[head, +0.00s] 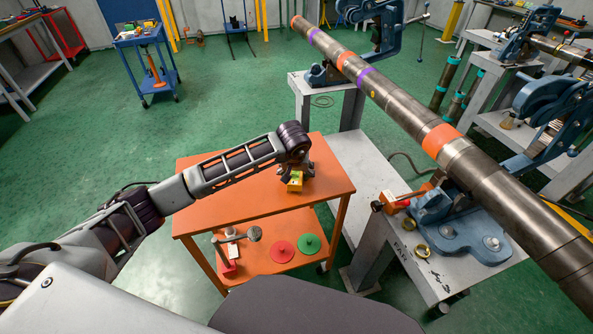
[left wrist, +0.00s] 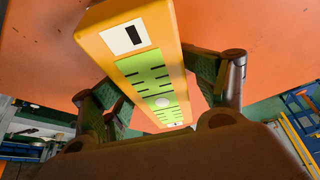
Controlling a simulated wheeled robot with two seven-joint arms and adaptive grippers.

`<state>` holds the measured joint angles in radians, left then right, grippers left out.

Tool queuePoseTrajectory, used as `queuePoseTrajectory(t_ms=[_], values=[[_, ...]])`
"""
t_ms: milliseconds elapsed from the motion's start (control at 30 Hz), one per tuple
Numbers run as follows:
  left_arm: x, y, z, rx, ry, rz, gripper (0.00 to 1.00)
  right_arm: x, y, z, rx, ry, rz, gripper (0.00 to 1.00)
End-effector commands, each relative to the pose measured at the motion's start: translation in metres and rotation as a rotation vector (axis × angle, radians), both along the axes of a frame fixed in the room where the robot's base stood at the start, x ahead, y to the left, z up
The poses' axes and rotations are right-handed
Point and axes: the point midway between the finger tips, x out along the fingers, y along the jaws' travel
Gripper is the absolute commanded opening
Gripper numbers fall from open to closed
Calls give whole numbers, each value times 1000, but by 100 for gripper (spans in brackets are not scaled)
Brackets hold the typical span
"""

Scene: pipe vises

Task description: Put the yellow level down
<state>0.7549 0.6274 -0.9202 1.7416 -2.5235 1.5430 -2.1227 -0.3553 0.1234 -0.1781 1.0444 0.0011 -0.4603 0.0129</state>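The yellow level (head: 295,182) is at the orange top of the cart (head: 235,200), near its back right part. In the left wrist view the level (left wrist: 150,65) shows a yellow body with a green marked face and a white label. My left gripper (head: 297,173) is above the cart top, with its fingers on both sides of the level. In the left wrist view, the left gripper (left wrist: 165,95) appears shut on the level. I cannot tell whether the level touches the cart top. My right gripper is not in view.
The cart's lower shelf holds a hammer-like tool (head: 253,234), a red disc (head: 282,251) and a green disc (head: 309,244). A long pipe (head: 395,100) crosses the right side, held by blue vises (head: 455,225) on grey stands. Much of the cart top is clear.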

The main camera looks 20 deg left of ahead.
Motion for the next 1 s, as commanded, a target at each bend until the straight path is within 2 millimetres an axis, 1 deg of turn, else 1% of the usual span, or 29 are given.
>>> queuePoseTrajectory(t_ms=[33,67,267,533,633,733,833,900,1000], values=[[-4,-1,-5,2,13,-3,64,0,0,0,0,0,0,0],[-4,-1,-5,2,12,-3,64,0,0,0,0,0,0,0],[-3,-1,-3,2,9,-3,64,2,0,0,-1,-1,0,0],[-2,-1,0,1,4,-1,64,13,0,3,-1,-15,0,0],[-1,-1,3,0,3,-2,64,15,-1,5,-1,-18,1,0],[-1,-1,7,0,2,-2,64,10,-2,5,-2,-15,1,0],[-1,-1,13,0,0,-2,64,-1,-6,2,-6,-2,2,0],[-3,-1,22,0,-4,-3,64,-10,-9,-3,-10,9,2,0],[-8,-2,35,1,-5,-3,64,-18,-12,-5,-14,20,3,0]])
